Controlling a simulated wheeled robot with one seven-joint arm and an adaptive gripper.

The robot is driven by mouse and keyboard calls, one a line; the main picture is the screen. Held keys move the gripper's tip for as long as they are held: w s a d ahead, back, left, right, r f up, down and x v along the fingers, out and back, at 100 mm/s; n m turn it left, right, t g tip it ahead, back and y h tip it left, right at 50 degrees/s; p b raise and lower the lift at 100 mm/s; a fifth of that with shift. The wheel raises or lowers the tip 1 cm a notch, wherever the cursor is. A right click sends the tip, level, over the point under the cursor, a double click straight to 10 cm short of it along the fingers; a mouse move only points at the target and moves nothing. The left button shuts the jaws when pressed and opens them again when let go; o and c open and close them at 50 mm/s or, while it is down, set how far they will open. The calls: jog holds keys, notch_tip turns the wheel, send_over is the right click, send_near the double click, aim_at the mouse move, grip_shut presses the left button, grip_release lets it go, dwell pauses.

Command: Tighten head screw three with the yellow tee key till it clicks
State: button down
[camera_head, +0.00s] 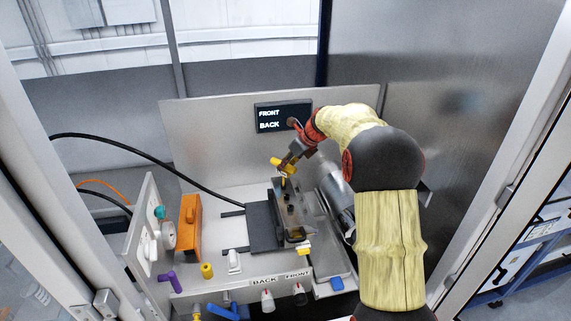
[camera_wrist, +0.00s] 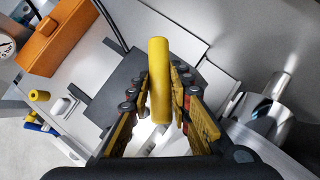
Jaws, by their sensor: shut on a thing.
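My gripper (camera_head: 290,160) is shut on the yellow tee key, gripping its crossbar from above. The key's yellow bar (camera_wrist: 158,75) stands out between the two finger pads in the wrist view. In the head view, the key (camera_head: 283,182) reaches down to the far end of the dark metal head block (camera_head: 291,212). Whether its tip sits in a screw, and in which one, I cannot tell. Small dark spots show along the top of the block; no screw numbers can be read.
A dark panel (camera_head: 283,117) reading FRONT and BACK is on the back wall. An orange block (camera_head: 190,228) stands left of a dark plate (camera_head: 262,227). A shiny metal cylinder (camera_wrist: 262,112) lies right of the head. Knobs and coloured handles line the front; a black cable crosses the left.

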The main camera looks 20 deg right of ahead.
jog(key=shift+f, duration=0.2)
jog(key=c, duration=1.6)
grip_release()
jog(key=shift+o, duration=0.2)
jog(key=v, duration=1.2)
